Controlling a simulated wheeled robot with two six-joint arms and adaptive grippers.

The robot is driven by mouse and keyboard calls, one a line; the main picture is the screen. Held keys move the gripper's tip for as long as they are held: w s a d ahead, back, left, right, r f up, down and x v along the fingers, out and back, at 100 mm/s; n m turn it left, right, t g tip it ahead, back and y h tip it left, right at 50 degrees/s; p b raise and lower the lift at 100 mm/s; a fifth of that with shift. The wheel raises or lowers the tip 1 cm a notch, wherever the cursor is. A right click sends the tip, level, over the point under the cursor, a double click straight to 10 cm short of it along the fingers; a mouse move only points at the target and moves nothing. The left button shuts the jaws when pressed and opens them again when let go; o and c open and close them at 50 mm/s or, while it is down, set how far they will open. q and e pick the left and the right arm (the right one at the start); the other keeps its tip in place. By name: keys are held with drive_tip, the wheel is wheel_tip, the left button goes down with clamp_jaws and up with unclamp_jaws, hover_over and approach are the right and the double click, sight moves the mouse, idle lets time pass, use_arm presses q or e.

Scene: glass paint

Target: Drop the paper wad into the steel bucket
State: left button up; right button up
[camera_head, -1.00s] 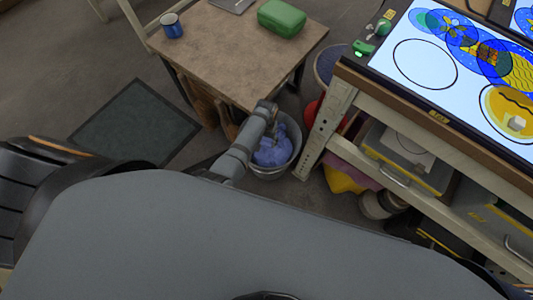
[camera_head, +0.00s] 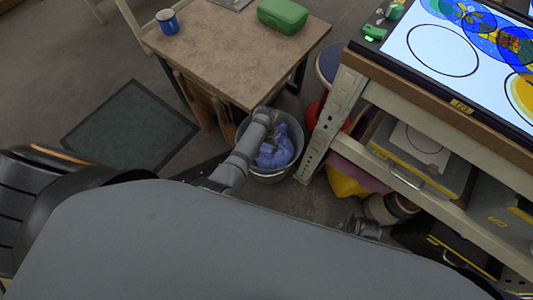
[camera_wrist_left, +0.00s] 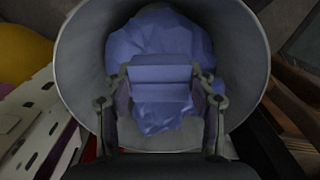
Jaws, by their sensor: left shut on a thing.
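The steel bucket (camera_head: 298,139) stands on the floor between a small brown table and the light-topped workbench. A crumpled blue wad (camera_head: 273,153), which I take as the paper wad, is inside the bucket's opening. My left gripper (camera_head: 267,139) reaches down over the bucket from its left. In the left wrist view its fingers (camera_wrist_left: 160,98) are shut on the blue wad (camera_wrist_left: 150,35), with the grey bucket wall (camera_wrist_left: 79,55) around it. Whether the wad touches the bucket's bottom is hidden. My right gripper's fingers do not show.
The brown table (camera_head: 225,55) carries a blue mug (camera_head: 167,21) and a green case (camera_head: 282,15). The workbench leg (camera_head: 331,125) stands close to the bucket's right. A dark mat (camera_head: 130,127) lies on open floor at left.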

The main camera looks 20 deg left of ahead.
use_arm(q)
drive_tip(key=shift+f, duration=0.15)
drive_tip(key=o, duration=1.2)
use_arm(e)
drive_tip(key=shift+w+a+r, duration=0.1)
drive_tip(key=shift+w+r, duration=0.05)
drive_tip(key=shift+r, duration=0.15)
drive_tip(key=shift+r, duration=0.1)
use_arm(q)
wheel_tip(320, 180, up, 8)
drive_tip(key=p, duration=0.8)
drive_tip(key=shift+w+a, duration=0.1)
drive_tip(key=w+a+r+m+p, duration=0.1)
drive_tip(key=a+r+p, duration=0.1)
drive_tip(key=r+p, duration=0.3)
drive_tip(key=w+a+r+m+p, duration=0.2)
drive_tip(key=a+r+p, duration=0.1)
drive_tip(key=r, duration=0.6)
drive_tip(key=w+a+r+m+p, duration=0.2)
drive_tip(key=a+r+p, duration=0.1)
drive_tip(key=r+p, duration=0.3)
drive_tip(key=shift+w+r+p, duration=0.25)
drive_tip(key=shift+r+p, duration=0.05)
drive_tip(key=shift+r, duration=0.7)
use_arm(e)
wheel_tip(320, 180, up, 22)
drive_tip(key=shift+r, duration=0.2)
